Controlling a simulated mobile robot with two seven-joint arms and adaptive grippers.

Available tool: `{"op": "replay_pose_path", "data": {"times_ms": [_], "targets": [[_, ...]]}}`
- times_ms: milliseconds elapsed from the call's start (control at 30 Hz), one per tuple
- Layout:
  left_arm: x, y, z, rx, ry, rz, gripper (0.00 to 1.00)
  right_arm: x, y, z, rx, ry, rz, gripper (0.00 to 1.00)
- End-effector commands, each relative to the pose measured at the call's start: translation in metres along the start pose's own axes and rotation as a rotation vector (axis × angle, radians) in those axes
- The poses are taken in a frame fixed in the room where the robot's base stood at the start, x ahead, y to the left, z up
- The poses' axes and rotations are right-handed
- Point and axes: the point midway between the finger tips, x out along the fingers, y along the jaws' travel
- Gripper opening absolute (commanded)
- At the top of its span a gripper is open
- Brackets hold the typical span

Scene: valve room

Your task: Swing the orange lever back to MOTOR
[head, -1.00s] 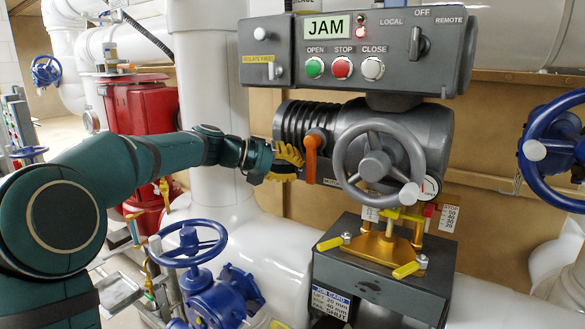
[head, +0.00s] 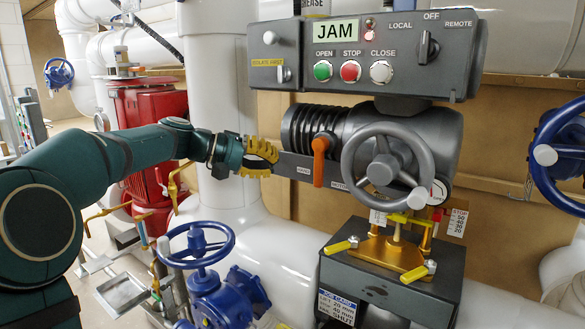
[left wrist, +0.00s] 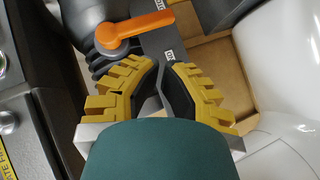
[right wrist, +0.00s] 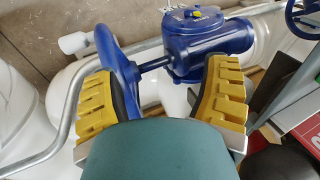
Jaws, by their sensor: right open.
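The orange lever (head: 319,160) hangs nearly straight down from its pivot on the grey actuator (head: 430,135). Its tip lies between two small labels on a dark grey plate (head: 286,165); the right label seems to read MOTOR, the left is too small to read. In the left wrist view the lever (left wrist: 135,28) lies outside the fingers. My left gripper (head: 270,157) is left of the lever, apart from it, at the plate's left end. Its fingertips (left wrist: 167,65) are close together with a narrow gap; whether they touch the plate is unclear. My right gripper (right wrist: 160,70) is open and empty.
A grey handwheel (head: 388,168) stands right of the lever. Above is a control box (head: 350,50) showing JAM. A blue valve wheel (head: 195,243) is below my left arm; the right wrist view shows a blue valve (right wrist: 205,40). A red unit (head: 145,110) stands behind.

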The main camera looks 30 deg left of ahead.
Motion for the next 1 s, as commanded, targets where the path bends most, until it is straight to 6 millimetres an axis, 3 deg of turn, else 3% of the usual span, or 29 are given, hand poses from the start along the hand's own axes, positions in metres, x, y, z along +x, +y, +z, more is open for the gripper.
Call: {"op": "replay_pose_path", "data": {"times_ms": [100, 300, 1000], "targets": [[-0.021, -0.001, -0.001, -0.001, 0.005, -0.001, 0.0, 0.0, 0.0, 0.0, 0.0, 0.0, 0.0, 0.75], [-0.038, -0.001, -0.002, -0.001, 0.005, 0.0, 0.0, 0.0, 0.0, 0.0, 0.0, 0.0, 0.0, 0.75], [-0.041, -0.001, -0.002, -0.001, 0.006, -0.001, 0.0, 0.0, 0.0, 0.0, 0.0, 0.0, 0.0, 0.75]]}}
